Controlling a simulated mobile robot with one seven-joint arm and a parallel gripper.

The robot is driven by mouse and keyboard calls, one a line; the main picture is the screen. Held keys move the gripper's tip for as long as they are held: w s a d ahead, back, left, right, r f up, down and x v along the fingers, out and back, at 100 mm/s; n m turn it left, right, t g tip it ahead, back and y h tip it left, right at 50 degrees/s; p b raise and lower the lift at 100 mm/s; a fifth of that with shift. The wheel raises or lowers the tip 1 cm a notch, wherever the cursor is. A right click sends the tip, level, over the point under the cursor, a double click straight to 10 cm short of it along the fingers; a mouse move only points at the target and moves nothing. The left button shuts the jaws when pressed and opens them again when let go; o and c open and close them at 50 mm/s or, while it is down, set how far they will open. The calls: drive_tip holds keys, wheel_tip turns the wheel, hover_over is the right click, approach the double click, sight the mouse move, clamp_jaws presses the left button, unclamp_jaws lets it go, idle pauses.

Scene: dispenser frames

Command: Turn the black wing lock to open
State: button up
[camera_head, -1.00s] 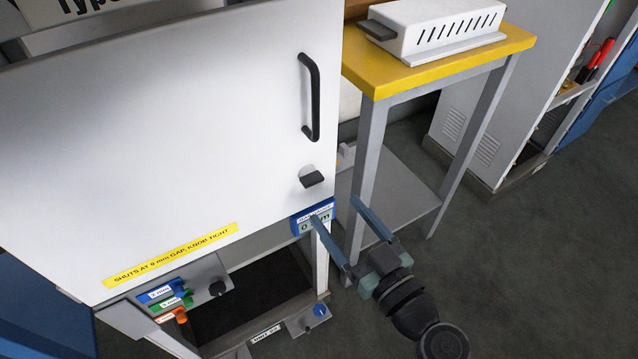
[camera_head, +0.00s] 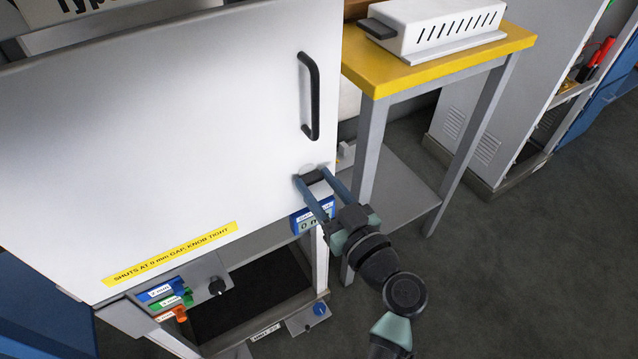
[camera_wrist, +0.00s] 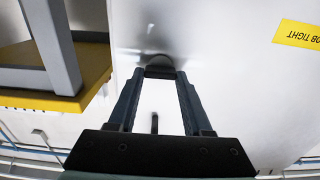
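The black wing lock (camera_head: 315,176) is a small dark handle low on the right side of the white door (camera_head: 170,130), below the door's black bar handle. Its wing lies roughly level in the head view. My gripper (camera_head: 313,177) has its two blue-grey fingers on either side of the lock, at the wing's ends. In the wrist view the lock (camera_wrist: 160,72) fills the space between the fingertips (camera_wrist: 160,75). The fingers appear shut on it; the exact contact is too small to see.
A yellow-topped table (camera_head: 440,60) with grey legs stands close at the right. The bar handle (camera_head: 310,97) juts out above. Coloured tabs and a black knob (camera_head: 217,287) are at lower left.

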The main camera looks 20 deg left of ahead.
clamp_jaws()
drive_tip(key=m, duration=0.4)
drive_tip(key=shift+b, duration=0.4)
drive_tip(key=m, duration=0.4)
drive_tip(key=shift+w+d, duration=0.1)
drive_tip(key=m+p, duration=0.1)
drive_tip(key=m, duration=0.4)
drive_tip(key=shift+p, duration=0.4)
drive_tip(key=m+p, duration=0.2)
drive_tip(key=m, duration=0.2)
drive_tip(key=shift+f+m, duration=0.15)
drive_tip(key=shift+m, duration=0.25)
